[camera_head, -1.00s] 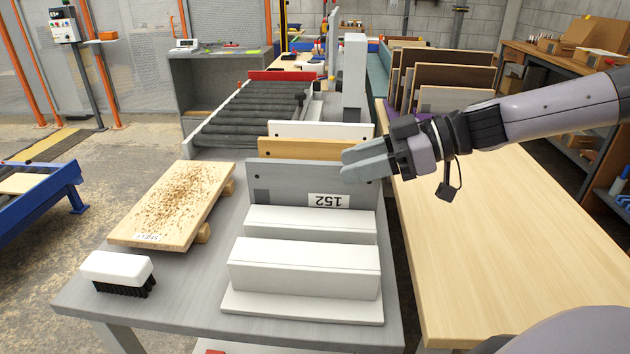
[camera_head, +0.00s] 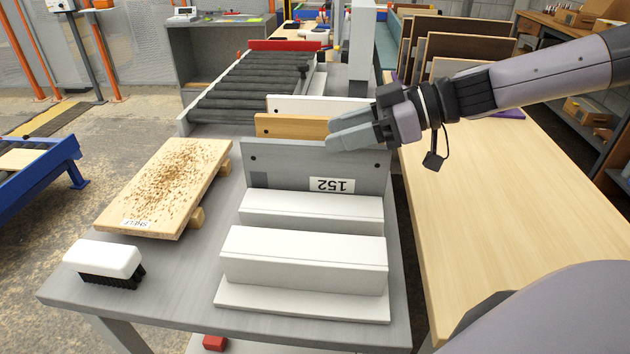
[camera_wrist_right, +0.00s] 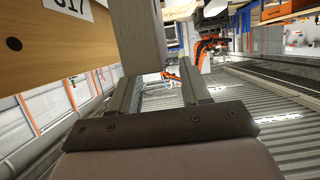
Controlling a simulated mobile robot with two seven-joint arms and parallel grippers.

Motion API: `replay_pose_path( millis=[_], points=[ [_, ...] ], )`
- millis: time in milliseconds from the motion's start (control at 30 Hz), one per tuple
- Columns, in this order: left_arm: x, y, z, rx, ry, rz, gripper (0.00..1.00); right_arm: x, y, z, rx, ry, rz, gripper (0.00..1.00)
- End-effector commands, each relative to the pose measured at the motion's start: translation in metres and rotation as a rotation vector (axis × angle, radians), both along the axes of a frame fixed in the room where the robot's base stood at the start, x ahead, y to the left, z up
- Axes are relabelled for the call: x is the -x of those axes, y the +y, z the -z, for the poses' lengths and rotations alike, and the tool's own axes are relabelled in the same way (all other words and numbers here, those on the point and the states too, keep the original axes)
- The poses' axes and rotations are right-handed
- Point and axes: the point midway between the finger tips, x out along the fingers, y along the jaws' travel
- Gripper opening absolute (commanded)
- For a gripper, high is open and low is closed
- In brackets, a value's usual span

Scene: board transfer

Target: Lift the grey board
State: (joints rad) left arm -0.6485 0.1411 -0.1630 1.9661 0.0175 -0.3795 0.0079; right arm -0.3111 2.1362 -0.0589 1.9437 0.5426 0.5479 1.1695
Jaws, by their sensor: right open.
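The grey board (camera_head: 290,176) stands upright on the grey table, behind two white blocks. It bears a label reading 152, upside down in the head view. My right gripper (camera_head: 345,133) comes in from the right, at the board's top edge right of its middle. Its fingers overlap the edge in the head view. In the right wrist view the open fingers (camera_wrist_right: 158,88) show close to the grey board (camera_wrist_right: 138,35), seen nearly edge-on. I cannot tell whether the board is fully between them. My left gripper is not in view.
A wooden board (camera_head: 280,126) and a white board (camera_head: 300,104) stand close behind. The front white block (camera_head: 305,259) stands before the grey board. A speckled plank (camera_head: 170,185) and a brush (camera_head: 105,259) lie left. A wide wooden tabletop (camera_head: 500,220) at right is mostly clear.

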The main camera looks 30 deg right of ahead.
Motion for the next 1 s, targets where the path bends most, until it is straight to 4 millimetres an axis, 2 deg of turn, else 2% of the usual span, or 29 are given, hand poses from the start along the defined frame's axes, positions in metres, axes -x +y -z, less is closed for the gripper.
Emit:
replay_pose_path(
  millis=[100, 300, 667, 700, 767, 800, 833, 1000],
  points=[
    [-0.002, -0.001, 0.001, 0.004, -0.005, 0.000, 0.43, -0.006, 0.012, 0.010, 0.000, 0.003, -0.002, 0.47],
    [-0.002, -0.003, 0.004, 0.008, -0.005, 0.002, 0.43, -0.016, 0.027, 0.017, 0.001, 0.003, -0.001, 0.47],
    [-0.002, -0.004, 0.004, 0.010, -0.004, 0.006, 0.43, -0.019, 0.031, 0.017, 0.001, 0.001, 0.000, 0.47],
    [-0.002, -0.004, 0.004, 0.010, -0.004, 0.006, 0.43, -0.019, 0.031, 0.017, 0.001, 0.001, 0.000, 0.40],
    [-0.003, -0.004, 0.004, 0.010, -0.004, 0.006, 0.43, -0.019, 0.031, 0.017, 0.001, 0.001, 0.000, 0.21],
    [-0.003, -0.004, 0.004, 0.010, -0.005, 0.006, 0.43, -0.019, 0.031, 0.017, 0.001, 0.001, 0.000, 0.08],
    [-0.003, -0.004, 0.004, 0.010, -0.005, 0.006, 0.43, -0.019, 0.031, 0.017, 0.001, 0.001, 0.000, 0.00],
    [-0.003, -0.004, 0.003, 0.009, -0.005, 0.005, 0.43, -0.019, 0.031, 0.017, 0.001, 0.001, 0.000, 0.00]
  ],
)
